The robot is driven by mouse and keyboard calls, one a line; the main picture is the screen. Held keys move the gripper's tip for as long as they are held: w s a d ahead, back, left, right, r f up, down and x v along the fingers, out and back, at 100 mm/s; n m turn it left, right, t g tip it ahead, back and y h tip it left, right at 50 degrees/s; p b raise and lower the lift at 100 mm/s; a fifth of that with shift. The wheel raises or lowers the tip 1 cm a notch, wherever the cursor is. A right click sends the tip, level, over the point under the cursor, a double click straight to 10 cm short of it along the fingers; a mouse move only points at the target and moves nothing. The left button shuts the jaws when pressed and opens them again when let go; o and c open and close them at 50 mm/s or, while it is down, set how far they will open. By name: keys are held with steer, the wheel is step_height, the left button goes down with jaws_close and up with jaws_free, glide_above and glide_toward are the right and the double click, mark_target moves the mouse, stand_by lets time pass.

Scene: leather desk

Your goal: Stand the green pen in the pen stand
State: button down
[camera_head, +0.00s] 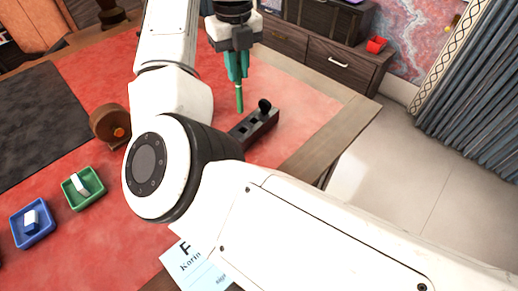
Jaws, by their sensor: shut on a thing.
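My gripper (237,68) points down over the red desk top and is shut on the green pen (239,98). The pen hangs roughly upright below the fingertips, its upper part hidden by the fingers. The dark pen stand (261,125) is a long block with square holes, lying just below and right of the pen in the picture. A dark round-topped item (265,106) stands at its far right end. The pen's lower tip appears close to the stand, but I cannot tell its height above it. My arm hides the near left part of the stand.
A blue tray (48,234) and a green tray (64,187), each holding a small white item, sit at the left. A brown round holder (96,124) stands nearby. A card (199,270) lies at the front. Red desk surface (310,100) is clear right of the stand.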

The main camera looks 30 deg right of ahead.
steer(key=shift+s+d+f, duration=0.1)
steer(key=shift+f, duration=0.35)
glide_above(242, 113)
step_height(242, 113, down, 4)
steer(key=shift+f, duration=0.15)
steer(key=shift+w+f, duration=0.2)
steer(key=shift+f, duration=2.4)
steer(key=c, duration=1.1)
jaws_free()
step_height(242, 113, up, 12)
steer(key=shift+r+p, duration=0.2)
steer(key=shift+p, duration=0.1)
steer(key=shift+d, duration=0.1)
